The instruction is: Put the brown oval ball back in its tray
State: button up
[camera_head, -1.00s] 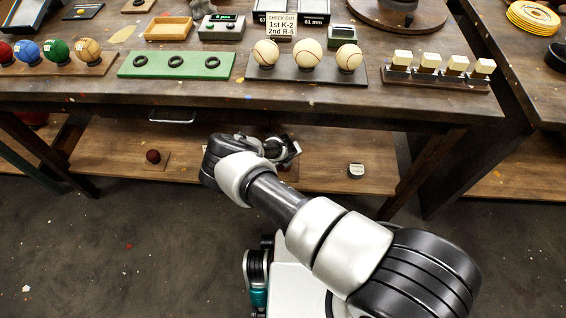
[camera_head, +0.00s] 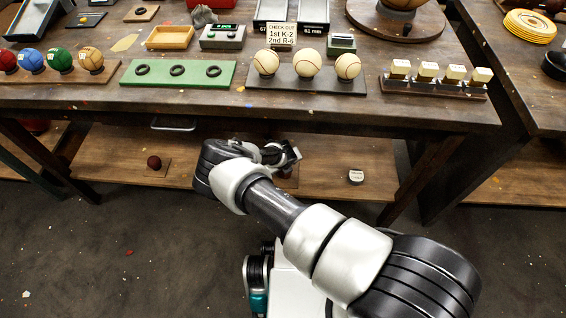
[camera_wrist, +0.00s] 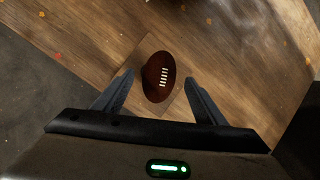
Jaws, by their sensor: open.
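The brown oval ball (camera_wrist: 159,76) with white laces lies on a small brown square mat (camera_wrist: 178,112) on the wooden lower shelf (camera_wrist: 235,85) in the wrist view. My gripper (camera_wrist: 157,80) is open, with one finger to each side of the ball and no visible grip on it. How far the fingertips are above the shelf is hard to tell. In the head view my gripper (camera_head: 291,155) is under the table's front edge and hides the ball. An empty light wooden tray (camera_head: 170,46) stands on the tabletop; I cannot tell whether it is the ball's tray.
The tabletop (camera_head: 215,98) overhangs the shelf. It carries a rack of coloured balls (camera_head: 60,74), a green board with rings (camera_head: 177,81), a board with cream balls (camera_head: 307,83) and a row of white-topped blocks (camera_head: 430,86). A dark red ball (camera_head: 153,162) and a white object (camera_head: 355,177) lie on the shelf.

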jog(key=p+v, duration=0.3)
jog(key=v, duration=0.7)
jog(key=shift+a, duration=0.1)
